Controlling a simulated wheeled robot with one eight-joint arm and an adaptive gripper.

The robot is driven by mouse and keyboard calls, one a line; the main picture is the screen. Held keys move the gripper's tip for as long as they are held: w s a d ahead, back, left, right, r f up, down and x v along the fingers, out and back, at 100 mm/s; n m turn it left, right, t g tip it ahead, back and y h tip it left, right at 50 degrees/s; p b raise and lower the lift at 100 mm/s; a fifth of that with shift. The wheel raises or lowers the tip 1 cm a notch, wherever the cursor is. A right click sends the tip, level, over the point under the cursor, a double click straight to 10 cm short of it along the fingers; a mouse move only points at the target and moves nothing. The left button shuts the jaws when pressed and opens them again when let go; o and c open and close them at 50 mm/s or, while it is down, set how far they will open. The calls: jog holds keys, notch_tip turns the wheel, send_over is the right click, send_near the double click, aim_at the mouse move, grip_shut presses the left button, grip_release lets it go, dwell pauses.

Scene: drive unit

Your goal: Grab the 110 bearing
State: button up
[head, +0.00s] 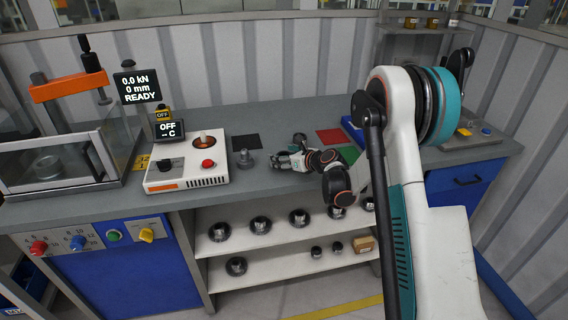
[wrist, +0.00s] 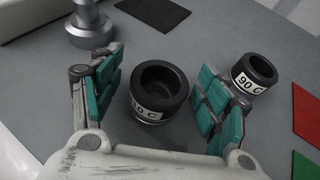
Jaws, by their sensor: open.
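A gap shows on the left; whether the right finger touches cannot be told.
A metal spindle piece (wrist: 89,25) stands left of my gripper, beside a black mat (wrist: 152,13). A heater box (head: 187,163) is farther left. Red (head: 331,136) and green (head: 349,154) mats lie to the right. Several bearings (head: 260,225) sit on the shelves below.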

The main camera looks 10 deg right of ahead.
jog(key=c, duration=1.3)
jog(key=shift+r, duration=0.1)
jog(key=shift+c, duration=0.2)
